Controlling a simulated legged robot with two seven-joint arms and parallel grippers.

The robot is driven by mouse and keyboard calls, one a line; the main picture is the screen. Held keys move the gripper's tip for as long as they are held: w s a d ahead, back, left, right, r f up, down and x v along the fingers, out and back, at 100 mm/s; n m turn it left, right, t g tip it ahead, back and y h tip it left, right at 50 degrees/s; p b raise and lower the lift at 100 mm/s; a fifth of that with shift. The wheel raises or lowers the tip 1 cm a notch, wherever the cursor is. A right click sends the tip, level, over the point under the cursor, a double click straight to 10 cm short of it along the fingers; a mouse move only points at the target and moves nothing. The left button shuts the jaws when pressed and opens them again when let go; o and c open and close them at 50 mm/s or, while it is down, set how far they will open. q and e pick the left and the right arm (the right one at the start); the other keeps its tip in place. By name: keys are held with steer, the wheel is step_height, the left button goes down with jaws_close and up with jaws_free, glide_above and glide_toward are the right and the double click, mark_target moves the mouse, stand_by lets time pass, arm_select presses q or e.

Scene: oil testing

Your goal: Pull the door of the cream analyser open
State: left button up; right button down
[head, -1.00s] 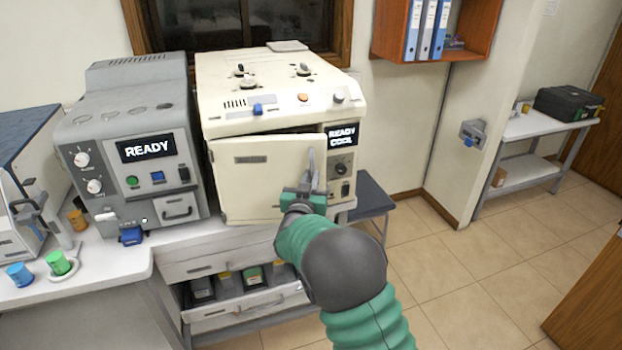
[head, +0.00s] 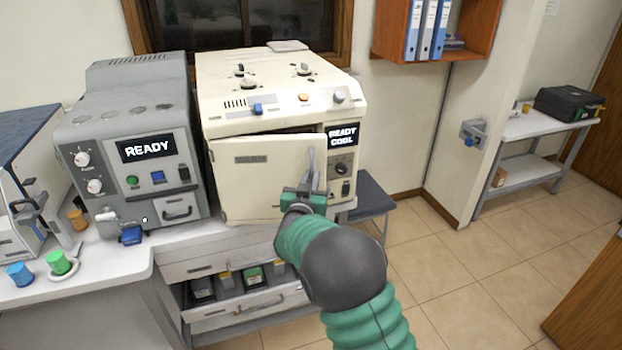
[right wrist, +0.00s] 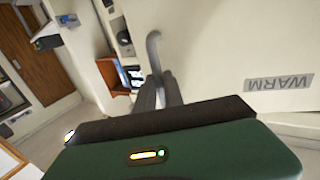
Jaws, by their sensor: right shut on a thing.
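The cream analyser (head: 275,103) stands on the bench, with a panel reading "READY COOL" at its right. Its door (head: 255,175) is slightly ajar, with a dark gap along its top edge. The grey door handle (head: 312,165) is upright near the door's right edge. My right gripper (head: 308,190) is shut on the handle. In the right wrist view the handle (right wrist: 154,50) rises from between the closed fingers, beside the door face (right wrist: 230,50) with a "WARM" label. My left gripper is out of view.
A grey analyser (head: 130,150) stands close on the left. Below are a drawer (head: 215,262) and an open tray of small containers (head: 250,310). A dark stool (head: 368,197) is right of the bench.

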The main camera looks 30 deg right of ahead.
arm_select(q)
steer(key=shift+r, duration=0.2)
arm_select(e)
steer(key=shift+s+a+r, duration=0.15)
steer(key=shift+s, duration=0.05)
